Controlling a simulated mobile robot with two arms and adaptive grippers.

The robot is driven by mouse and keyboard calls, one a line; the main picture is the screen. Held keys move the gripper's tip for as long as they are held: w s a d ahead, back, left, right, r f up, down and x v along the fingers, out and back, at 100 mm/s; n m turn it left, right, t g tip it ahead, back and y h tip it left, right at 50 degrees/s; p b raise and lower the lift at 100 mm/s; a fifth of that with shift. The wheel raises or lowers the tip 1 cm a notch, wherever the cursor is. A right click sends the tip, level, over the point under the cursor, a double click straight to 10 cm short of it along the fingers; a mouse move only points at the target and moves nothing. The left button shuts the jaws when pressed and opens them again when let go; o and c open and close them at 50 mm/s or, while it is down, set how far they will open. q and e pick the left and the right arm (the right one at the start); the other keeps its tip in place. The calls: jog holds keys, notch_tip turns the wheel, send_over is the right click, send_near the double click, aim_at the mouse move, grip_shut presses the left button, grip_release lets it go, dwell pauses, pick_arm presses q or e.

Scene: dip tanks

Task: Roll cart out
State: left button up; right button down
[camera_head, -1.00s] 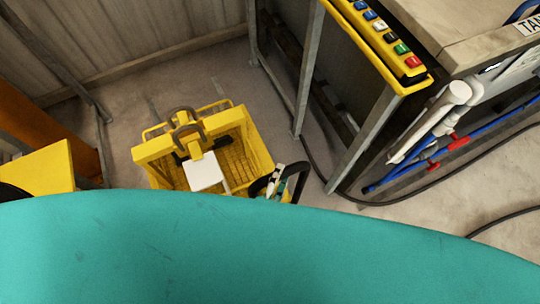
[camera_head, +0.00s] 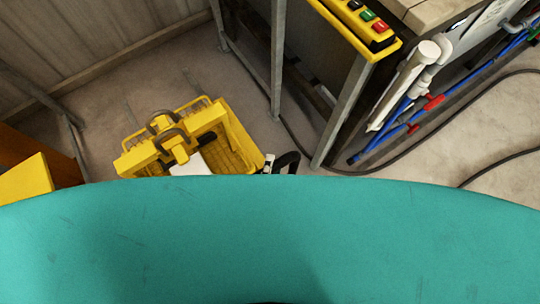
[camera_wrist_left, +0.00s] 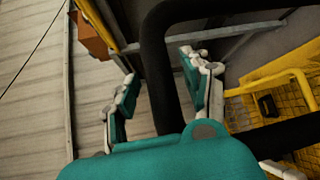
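A yellow cart-like tub with slatted walls (camera_head: 228,135) stands on the floor left of the middle in the head view, with grey arched loops (camera_head: 165,128) on top and a white block (camera_head: 190,166) in front. Its lower part is hidden behind a large teal surface. My left gripper (camera_head: 270,163) shows only as a small piece beside a black looped bar (camera_head: 289,158) at the tub's right. In the left wrist view, the teal fingers of my left gripper (camera_wrist_left: 158,65) stand wide apart with the black bar (camera_wrist_left: 154,45) between them. My right gripper is not seen.
A metal-framed tank stand (camera_head: 345,112) with a yellow button box (camera_head: 362,25) is at the right. White and blue pipes (camera_head: 405,85) and a dark cable (camera_head: 400,172) lie near it. A panelled wall (camera_head: 80,50) closes the back.

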pick_arm(q)
jog(key=shift+s+a+f, duration=0.1)
jog(key=shift+s, duration=0.35)
jog(key=v, duration=0.6)
jog(key=shift+s, duration=0.35)
